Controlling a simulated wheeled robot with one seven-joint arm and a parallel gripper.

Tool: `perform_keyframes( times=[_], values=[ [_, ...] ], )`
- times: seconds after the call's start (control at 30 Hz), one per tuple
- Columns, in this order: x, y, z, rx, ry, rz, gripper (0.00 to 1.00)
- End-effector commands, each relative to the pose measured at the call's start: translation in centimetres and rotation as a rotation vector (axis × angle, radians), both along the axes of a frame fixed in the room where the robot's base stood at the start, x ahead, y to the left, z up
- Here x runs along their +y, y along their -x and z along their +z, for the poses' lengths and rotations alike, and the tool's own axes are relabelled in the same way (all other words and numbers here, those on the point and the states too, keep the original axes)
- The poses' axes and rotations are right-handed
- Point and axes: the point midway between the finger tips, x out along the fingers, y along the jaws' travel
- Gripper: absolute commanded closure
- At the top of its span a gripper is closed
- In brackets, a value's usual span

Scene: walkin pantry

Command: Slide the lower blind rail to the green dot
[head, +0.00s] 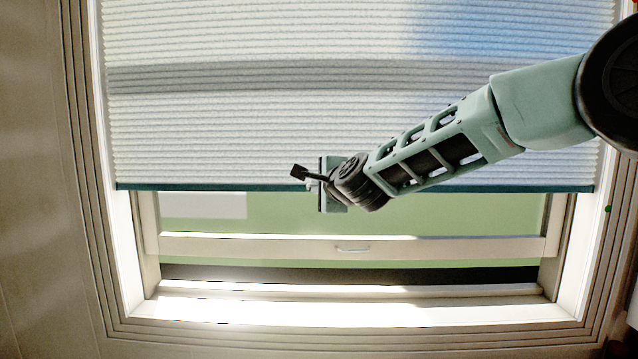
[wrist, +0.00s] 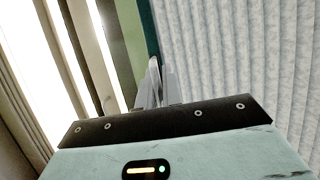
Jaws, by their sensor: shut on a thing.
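The lower blind rail (head: 220,187) is a dark green strip along the bottom of a white pleated blind (head: 200,130), spanning most of the window. The green dot (head: 608,209) is on the right window frame, a little lower in the picture than the rail's right end. My gripper (head: 313,184) is at the rail, left of its middle, and shut on it. In the wrist view the gripper fingers (wrist: 156,85) close around the rail (wrist: 149,30), with the blind to the right. The exact contact is partly hidden by the fingers.
Below the rail is the window pane (head: 400,212), a white sash bar with a handle (head: 352,248), and a bright sill (head: 350,312). My arm crosses the blind from the upper right. The space directly below the rail looks clear down to the sill.

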Motion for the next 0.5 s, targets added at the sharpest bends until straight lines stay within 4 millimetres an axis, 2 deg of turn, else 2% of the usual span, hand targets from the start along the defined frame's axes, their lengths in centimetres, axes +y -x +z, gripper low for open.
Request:
perform_keyframes(
  times=[0.03,0.2,0.5],
  values=[
    [0.2,0.1,-1.8,0.004,0.001,0.004,1.0],
    [0.2,0.1,-3.7,0.003,0.001,0.004,1.0],
    [0.2,0.1,-4.6,0.003,0.0,0.005,1.0]
  ],
)
